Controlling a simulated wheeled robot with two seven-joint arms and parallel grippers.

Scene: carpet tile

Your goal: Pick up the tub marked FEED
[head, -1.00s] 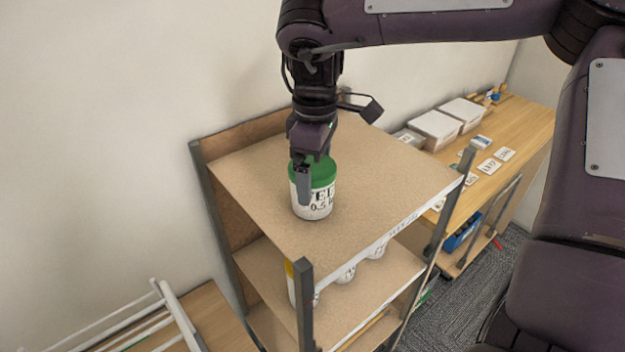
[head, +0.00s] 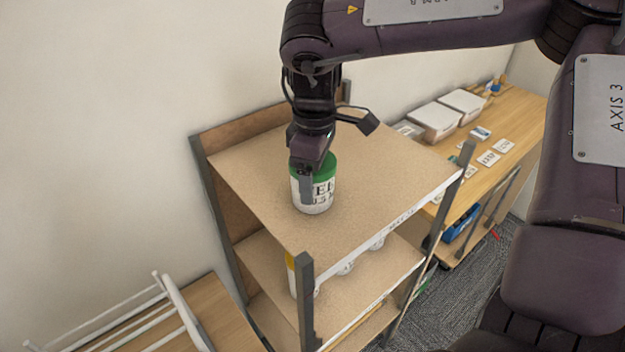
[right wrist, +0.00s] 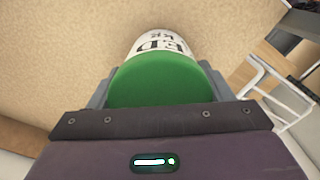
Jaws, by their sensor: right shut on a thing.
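The tub (head: 318,197) is white with a green lid and dark lettering, partly covered by my gripper, of which "FE" shows in the head view. It is upright at the top shelf board of the rack; I cannot tell whether its base touches the board. My right gripper (head: 306,185) reaches down from above and is shut on the tub, one finger in front of it. In the right wrist view the green lid (right wrist: 155,82) lies between the two fingers, with the lettered white side (right wrist: 160,44) beyond. My left gripper is not in view.
The rack's top board (head: 390,175) is otherwise clear, with grey posts (head: 305,300) at its corners. More white containers (head: 345,268) stand on the shelf below. A wooden bench (head: 515,130) with white boxes (head: 435,120) and cards is at right. A white rack (head: 180,310) is at lower left.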

